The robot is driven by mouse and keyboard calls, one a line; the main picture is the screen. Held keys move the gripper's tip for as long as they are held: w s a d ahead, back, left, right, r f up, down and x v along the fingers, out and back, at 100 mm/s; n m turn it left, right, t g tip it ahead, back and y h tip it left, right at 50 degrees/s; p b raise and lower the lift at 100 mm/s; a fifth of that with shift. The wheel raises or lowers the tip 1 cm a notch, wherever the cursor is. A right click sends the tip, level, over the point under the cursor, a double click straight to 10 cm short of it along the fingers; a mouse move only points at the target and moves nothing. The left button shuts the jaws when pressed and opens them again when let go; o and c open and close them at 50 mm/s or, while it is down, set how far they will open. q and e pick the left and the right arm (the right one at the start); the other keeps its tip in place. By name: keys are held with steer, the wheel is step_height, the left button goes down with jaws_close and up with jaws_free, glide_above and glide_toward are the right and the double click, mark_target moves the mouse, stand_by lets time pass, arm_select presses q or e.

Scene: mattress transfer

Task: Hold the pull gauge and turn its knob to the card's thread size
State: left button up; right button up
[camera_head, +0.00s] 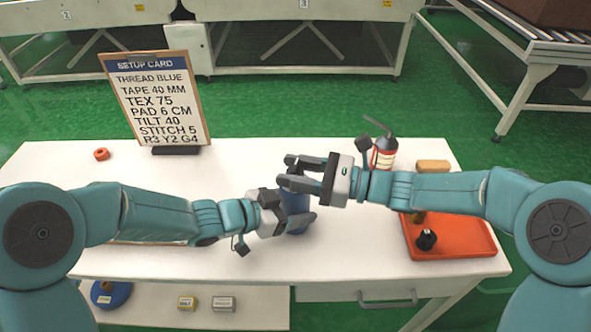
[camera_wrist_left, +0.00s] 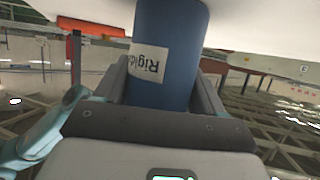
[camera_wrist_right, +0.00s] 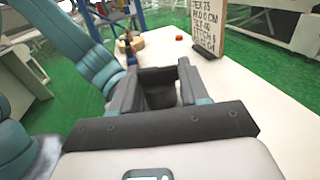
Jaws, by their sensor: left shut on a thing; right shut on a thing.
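The pull gauge (camera_head: 297,203) is a blue cylinder with a white label, seen largely hidden behind my grippers near the table's middle. In the left wrist view the blue body (camera_wrist_left: 180,50) and its label lie between the fingers. My left gripper (camera_head: 302,218) is shut on this body from the side. My right gripper (camera_head: 286,173) is above it, shut on a dark round knob (camera_wrist_right: 160,96) seen between its fingers in the right wrist view. The knob's scale and setting cannot be seen. The setup card (camera_head: 158,100) stands at the back left and reads "TEX 75".
A blue disc (camera_head: 111,294) and two small boxes lie on the shelf below.

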mark_target(295, 166)
steer(key=m+t+h, duration=0.2)
steer(key=t, duration=0.1)
steer(key=m+t+h, duration=0.2)
steer(key=m+t, duration=0.1)
steer(key=t, duration=0.1)
steer(key=shift+s+a, duration=0.2)
steer(key=shift+m+t+h, duration=1)
steer(key=shift+m+t, duration=0.1)
steer(key=shift+t, duration=0.1)
steer(key=shift+w+d+h, duration=0.1)
steer(key=shift+d+h, duration=0.05)
steer(key=shift+h, duration=0.15)
steer(key=o, duration=0.8)
steer(key=shift+o, duration=0.2)
step_height(295, 166, up, 10)
